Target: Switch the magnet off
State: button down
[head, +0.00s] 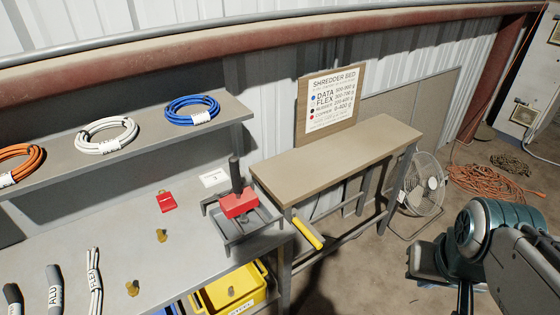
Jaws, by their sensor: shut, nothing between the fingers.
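A red block with an upright dark handle (239,203), which looks like the magnet, sits in a grey open-framed tray (257,236) at the right end of the grey workbench. Whether it is on or off cannot be told. A small red piece (167,203) with a yellowish top lies to its left on the bench. My arm shows at the lower right, well apart from the bench. No gripper fingers can be made out in this view.
A yellow bin (237,289) is below the bench. A wooden-topped table (335,158) with a yellow handle (307,233) stands to the right, under a shredder sign (331,98). Cable coils sit on the shelf (60,170). A fan (424,184) and loose cables (490,183) occupy the floor.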

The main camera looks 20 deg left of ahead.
aim_at(242, 201)
jog(key=u, duration=0.2)
jog(key=i, duration=0.55)
jog(key=u, duration=0.9)
jog(key=i, duration=0.7)
jog(key=u, duration=0.05)
